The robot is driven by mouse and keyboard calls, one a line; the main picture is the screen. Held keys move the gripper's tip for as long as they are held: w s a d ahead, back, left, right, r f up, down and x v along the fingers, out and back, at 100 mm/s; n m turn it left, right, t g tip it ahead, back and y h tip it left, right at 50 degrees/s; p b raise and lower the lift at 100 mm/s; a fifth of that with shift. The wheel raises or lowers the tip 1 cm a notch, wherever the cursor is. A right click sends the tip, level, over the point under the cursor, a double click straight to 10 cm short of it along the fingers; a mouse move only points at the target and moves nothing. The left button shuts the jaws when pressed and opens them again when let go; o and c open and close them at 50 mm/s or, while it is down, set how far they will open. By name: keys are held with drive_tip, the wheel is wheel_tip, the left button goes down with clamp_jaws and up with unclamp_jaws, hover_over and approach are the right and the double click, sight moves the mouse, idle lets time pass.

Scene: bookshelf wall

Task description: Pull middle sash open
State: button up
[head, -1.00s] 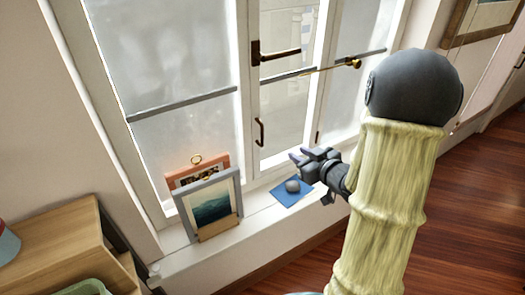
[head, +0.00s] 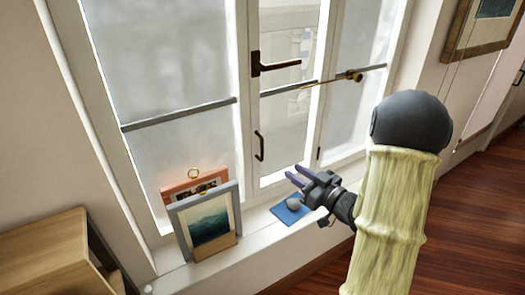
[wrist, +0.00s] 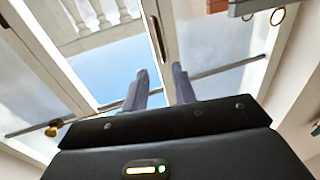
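The middle sash (head: 283,110) is a narrow white-framed pane in the window. Its dark bronze lever handle (head: 276,66) points right, nearly level. Below it, on the left stile, is a slim upright bronze pull (head: 259,146). My gripper (head: 292,171) is open and empty, right of and below the pull in the head view, its fingers pointing toward the window. In the wrist view, my gripper (wrist: 160,70) has its two fingers apart, and the pull (wrist: 157,38) shows beyond the tips, roughly in line with the gap. I see no contact. I cannot tell whether the sash is ajar.
On the sill are two leaning picture frames (head: 233,187) at left and a blue mat (head: 280,214) with a grey stone (head: 293,204), under my gripper. A grey rail with a brass knob (head: 354,76) crosses the right panes. A wooden cabinet (head: 42,245) stands lower left.

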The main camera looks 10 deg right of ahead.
sight(262, 158)
drive_tip(key=x, duration=1.3)
drive_tip(key=shift+a, duration=0.2)
drive_tip(key=shift+w+a, duration=0.3)
drive_tip(key=shift+w, duration=0.35)
drive_tip(key=shift+d, duration=0.1)
clamp_jaws()
